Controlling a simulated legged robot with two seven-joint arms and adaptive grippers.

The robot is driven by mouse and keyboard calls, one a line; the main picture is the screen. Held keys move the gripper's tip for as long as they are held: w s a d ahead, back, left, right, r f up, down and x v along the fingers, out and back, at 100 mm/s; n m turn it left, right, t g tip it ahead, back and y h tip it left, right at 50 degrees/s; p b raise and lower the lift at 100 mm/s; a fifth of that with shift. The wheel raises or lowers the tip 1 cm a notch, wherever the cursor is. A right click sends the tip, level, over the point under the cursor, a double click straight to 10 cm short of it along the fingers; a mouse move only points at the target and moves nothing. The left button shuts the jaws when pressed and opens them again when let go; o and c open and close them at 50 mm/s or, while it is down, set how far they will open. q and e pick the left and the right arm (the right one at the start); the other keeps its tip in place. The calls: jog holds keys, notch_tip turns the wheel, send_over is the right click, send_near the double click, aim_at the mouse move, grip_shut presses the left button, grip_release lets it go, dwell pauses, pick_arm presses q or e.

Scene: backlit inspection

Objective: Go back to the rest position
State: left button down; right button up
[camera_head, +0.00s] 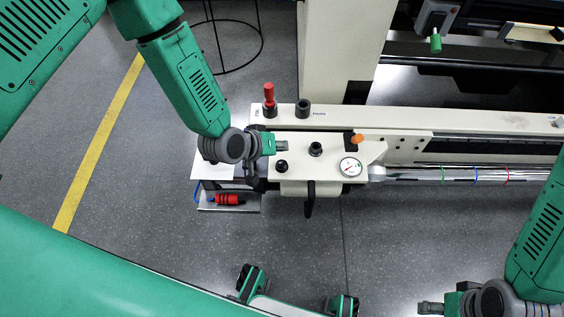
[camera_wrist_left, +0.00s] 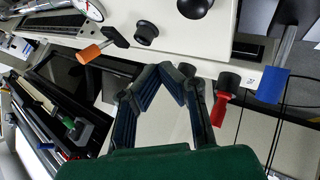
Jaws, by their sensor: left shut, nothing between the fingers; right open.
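My left gripper (camera_head: 257,172) is over the left end of a cream machine panel (camera_head: 327,167). In the left wrist view its dark fingers (camera_wrist_left: 162,72) converge at the tips, shut and empty, in front of the panel. Whether the tips touch the panel I cannot tell.
The panel carries a red-handled tool (camera_head: 269,97), black knobs (camera_head: 316,149), an orange knob (camera_head: 357,139) and a gauge (camera_head: 350,167). A red cylinder (camera_head: 228,199) lies on a low ledge. Bare grey floor (camera_head: 150,210) lies left of the panel, with a yellow line (camera_head: 95,150).

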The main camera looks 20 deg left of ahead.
dwell(0.3)
pick_arm(q)
jog(key=s+a+m+g+y+p, duration=0.1)
jog(key=s+a, duration=0.3)
jog(key=s, duration=0.5)
jog(key=s+a+r+m+g+y+p, duration=0.1)
jog(key=s+a+g+y, duration=0.1)
jog(key=s+a, duration=0.3)
jog(key=s+a+m+g+y+p, duration=0.1)
jog(key=s+a+g, duration=0.3)
jog(key=s, duration=1)
jog(key=shift+a+r+y, duration=0.3)
jog(key=shift+a+y, duration=0.1)
jog(key=shift+w, duration=0.15)
